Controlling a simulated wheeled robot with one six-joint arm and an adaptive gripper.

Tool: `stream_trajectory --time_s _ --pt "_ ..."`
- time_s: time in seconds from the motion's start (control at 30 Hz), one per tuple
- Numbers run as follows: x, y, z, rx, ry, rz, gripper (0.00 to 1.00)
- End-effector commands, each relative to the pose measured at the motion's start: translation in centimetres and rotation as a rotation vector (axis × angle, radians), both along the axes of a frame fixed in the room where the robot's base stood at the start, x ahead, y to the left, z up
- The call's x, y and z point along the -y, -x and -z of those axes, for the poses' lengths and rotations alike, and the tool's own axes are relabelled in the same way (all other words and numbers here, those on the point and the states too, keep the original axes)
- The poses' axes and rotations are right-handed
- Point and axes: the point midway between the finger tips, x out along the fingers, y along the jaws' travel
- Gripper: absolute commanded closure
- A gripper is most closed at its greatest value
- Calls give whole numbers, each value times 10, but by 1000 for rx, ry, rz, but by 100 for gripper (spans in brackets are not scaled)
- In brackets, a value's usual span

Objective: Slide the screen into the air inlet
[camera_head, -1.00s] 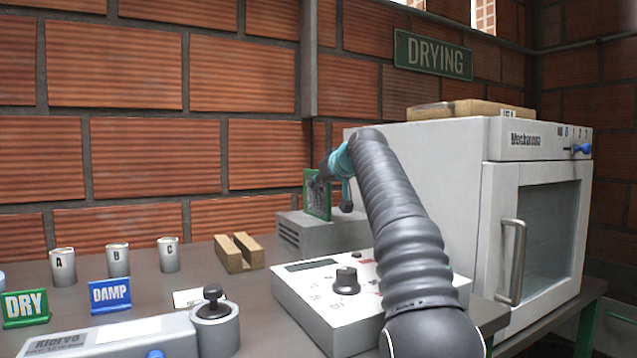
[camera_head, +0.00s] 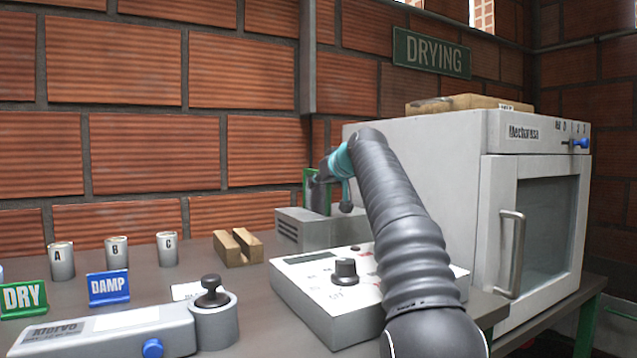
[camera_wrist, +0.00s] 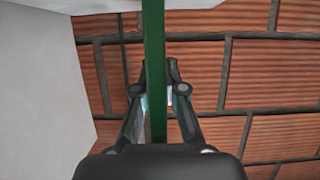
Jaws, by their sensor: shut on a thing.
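My gripper (camera_head: 328,180) is shut on the green-framed screen (camera_head: 309,194), above and behind the control box. In the wrist view my gripper (camera_wrist: 158,82) has a fingertip on each side of the screen (camera_wrist: 154,40), whose frame shows edge-on as a straight green bar. In the head view the screen stands upright at the grey vented housing (camera_head: 300,232), which seems to be the air inlet. The screen's lower edge overlaps the housing's top in the picture. I cannot tell whether it touches or sits in a slot. My gripper covers part of the screen.
A white control box (camera_head: 320,310) with a black knob stands in front of the housing. The white drying oven (camera_head: 420,150) stands close on the right. A slotted wooden block (camera_head: 237,250), several metal cups (camera_head: 117,254) and DRY and DAMP signs (camera_head: 109,288) stand left.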

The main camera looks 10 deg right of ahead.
Motion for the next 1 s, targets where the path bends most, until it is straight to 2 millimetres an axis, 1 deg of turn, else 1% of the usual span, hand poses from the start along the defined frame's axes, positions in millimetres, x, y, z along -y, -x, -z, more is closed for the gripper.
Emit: stream_trajectory --time_s 0.03,0.1,0.27,0.47,1.0 --pt "0 -5 17 -15 -1 -1 100" --pt "0 -6 20 -16 -1 -1 100" --pt "0 -6 19 -17 -1 -1 100" --pt "0 -6 12 -17 -1 -1 100" --pt "0 -4 -13 -8 -1 -1 100"
